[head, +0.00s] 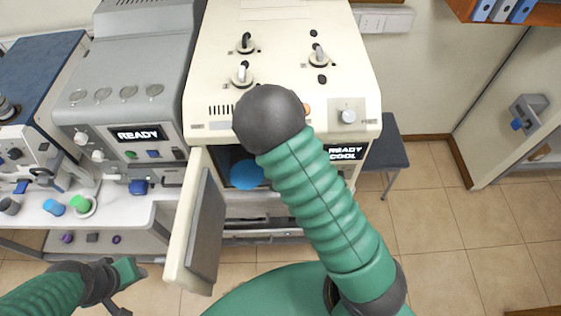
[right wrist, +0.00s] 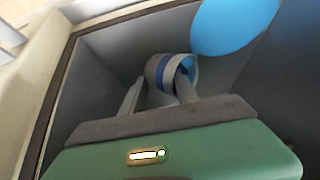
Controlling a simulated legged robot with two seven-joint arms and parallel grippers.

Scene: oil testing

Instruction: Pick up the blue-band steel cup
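The blue-band steel cup (right wrist: 157,72) is inside the grey-walled compartment in the right wrist view. It is pale steel with a dark blue band and a light blue interior, and its mouth faces right. My right gripper (right wrist: 160,92) reaches into the compartment with its two fingers apart. The cup is at the fingertips, and the right finger overlaps its mouth; I cannot tell whether they touch. In the head view my right arm hides this gripper and the cup. My left gripper (head: 126,285) is at the lower left, away from the machine, its fingers unclear.
The beige machine (head: 285,80) has its door (head: 195,235) open at left. A light blue disc (head: 246,174) is in its opening and near the cup in the wrist view (right wrist: 230,22). A white bench (head: 115,215) with small coloured cups stands left.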

